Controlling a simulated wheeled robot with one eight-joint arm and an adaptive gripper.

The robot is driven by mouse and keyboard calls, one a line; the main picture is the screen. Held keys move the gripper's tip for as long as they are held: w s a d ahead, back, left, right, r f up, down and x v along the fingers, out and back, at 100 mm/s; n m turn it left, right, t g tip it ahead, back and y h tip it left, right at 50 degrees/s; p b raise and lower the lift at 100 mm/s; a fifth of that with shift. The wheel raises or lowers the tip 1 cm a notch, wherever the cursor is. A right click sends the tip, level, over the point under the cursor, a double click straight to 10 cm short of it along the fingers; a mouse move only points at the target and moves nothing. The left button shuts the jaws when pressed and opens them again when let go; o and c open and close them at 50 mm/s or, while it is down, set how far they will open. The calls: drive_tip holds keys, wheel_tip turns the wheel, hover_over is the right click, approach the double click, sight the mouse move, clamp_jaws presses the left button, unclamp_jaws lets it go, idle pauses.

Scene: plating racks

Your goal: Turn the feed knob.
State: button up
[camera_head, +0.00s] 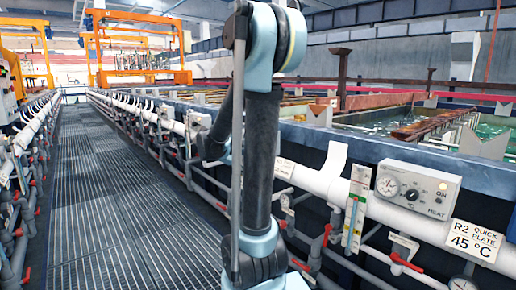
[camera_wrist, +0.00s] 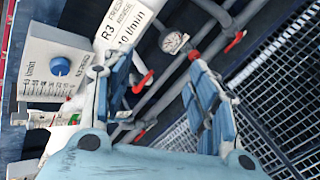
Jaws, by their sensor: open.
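A round blue knob (camera_wrist: 60,66) sits on the face of a white box (camera_wrist: 40,48) at the left of the wrist view. The box carries an "l/min" marking and a printed scale below the knob; its other lettering is hard to read. I take this as the feed knob. My gripper (camera_wrist: 160,66) is open, with nothing between its two blue fingers. The knob is to the left of both fingers and apart from them. In the head view my arm stands in the middle, and neither the fingers nor the blue knob can be made out.
A sign reading R3 and 10 l/min (camera_wrist: 126,24), a round gauge (camera_wrist: 174,42) and red-handled valves on pipes are near the fingers. A heat box (camera_head: 415,190) with a dark knob and an R2 sign (camera_head: 473,241) are at the right. The grated walkway (camera_head: 95,190) is clear.

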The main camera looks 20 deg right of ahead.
drive_tip(key=w+a+n+t+h, duration=0.3)
drive_tip(key=w+n+h, duration=0.35)
drive_tip(key=w, duration=1.25)
drive_tip(key=r+x, duration=0.1)
drive_tip(key=x, duration=1.7)
drive_tip(key=shift+s, duration=0.2)
drive_tip(key=shift+m, duration=0.25)
drive_tip(key=c, duration=1.1)
